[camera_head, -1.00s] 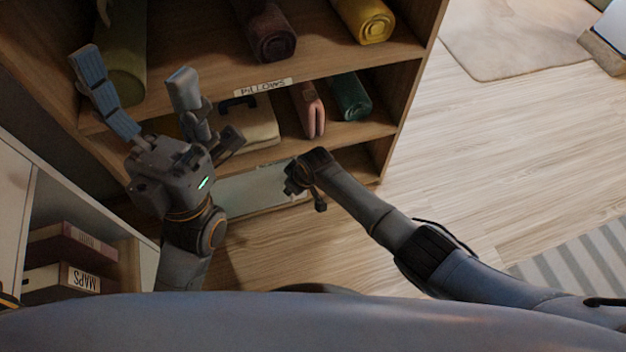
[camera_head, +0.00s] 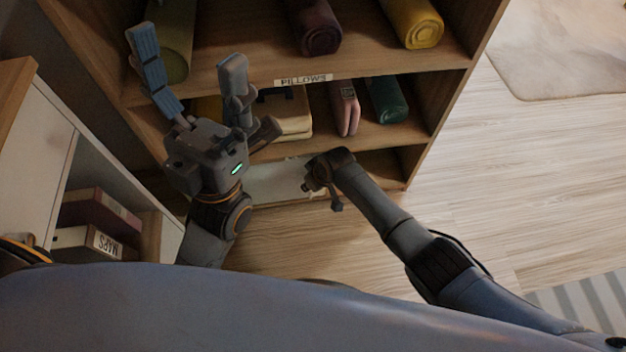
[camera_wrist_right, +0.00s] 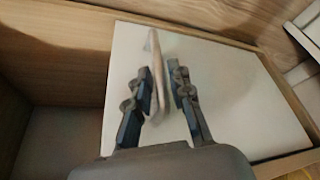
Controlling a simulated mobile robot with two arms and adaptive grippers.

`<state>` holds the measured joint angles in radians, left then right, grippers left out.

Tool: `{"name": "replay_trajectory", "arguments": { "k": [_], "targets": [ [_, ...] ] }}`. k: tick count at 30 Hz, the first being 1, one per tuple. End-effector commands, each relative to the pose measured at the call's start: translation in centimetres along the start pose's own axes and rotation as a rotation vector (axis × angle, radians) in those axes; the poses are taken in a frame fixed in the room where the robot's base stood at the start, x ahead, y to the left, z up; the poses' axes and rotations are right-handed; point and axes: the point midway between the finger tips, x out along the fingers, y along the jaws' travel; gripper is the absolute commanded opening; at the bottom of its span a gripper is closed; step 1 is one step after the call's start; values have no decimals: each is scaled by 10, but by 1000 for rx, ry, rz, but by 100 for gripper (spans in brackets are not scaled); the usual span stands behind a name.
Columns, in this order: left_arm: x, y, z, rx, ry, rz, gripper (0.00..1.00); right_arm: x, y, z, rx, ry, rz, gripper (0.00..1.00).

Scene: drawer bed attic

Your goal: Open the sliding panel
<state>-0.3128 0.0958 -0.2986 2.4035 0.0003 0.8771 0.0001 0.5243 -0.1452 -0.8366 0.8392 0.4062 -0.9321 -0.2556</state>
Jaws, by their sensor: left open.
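The sliding panel (camera_head: 272,184) is a pale flat board low in the wooden shelf unit, partly hidden by my arms. In the right wrist view the white panel (camera_wrist_right: 240,95) fills the middle and right, with an open compartment to its left. A slim upright handle (camera_wrist_right: 157,85) stands on the panel. My right gripper (camera_wrist_right: 161,80) has its fingers on either side of this handle; whether both touch it is unclear. In the head view my right gripper (camera_head: 318,180) is at the panel, its fingertips hidden. My left gripper (camera_head: 192,75) is open and empty, raised before the shelves.
The shelf unit (camera_head: 440,95) holds rolled mats, a case (camera_head: 284,115) and a "PILLOWS" label (camera_head: 303,79). A white cabinet (camera_head: 100,160) with "MAPS" boxes (camera_head: 88,242) stands close at left.

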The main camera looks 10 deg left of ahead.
Motion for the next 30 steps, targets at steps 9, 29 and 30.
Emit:
{"name": "replay_trajectory", "arguments": {
  "k": [9, 29, 30],
  "targets": [
    [1, 0, 0, -1, 3, 1, 82, -30, 0, 1, 0, 2, 1, 21],
    [1, 0, 0, -1, 4, 2, 82, -118, 0, 0, 0, 1, 0, 21],
    [1, 0, 0, -1, 4, 2, 82, -119, 0, 0, 0, 1, 0, 21]
  ]
}}
